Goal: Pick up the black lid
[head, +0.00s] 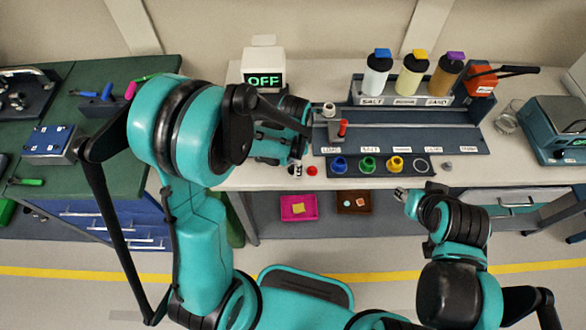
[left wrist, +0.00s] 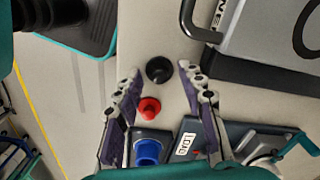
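In the left wrist view the black lid (left wrist: 158,69), round with a small knob, lies on the pale bench top. The red lid (left wrist: 149,108) lies close by, nearer the blue cup; it also shows in the head view (head: 312,171). My left gripper (left wrist: 160,74) is open and points down over the bench, one finger on each side of the two lids, with the black lid near the fingertips. Nothing is held between them. In the head view my left arm mostly hides the black lid. My right gripper (head: 401,194) is at the bench's front edge, too small to read its opening.
A dark rack (head: 400,140) holds a blue cup (head: 339,165), a green cup (head: 367,164) and a yellow cup (head: 395,164). Bottles (head: 412,73) stand behind. An OFF display box (head: 264,68) is at the back left, a glass beaker (head: 508,117) at the right.

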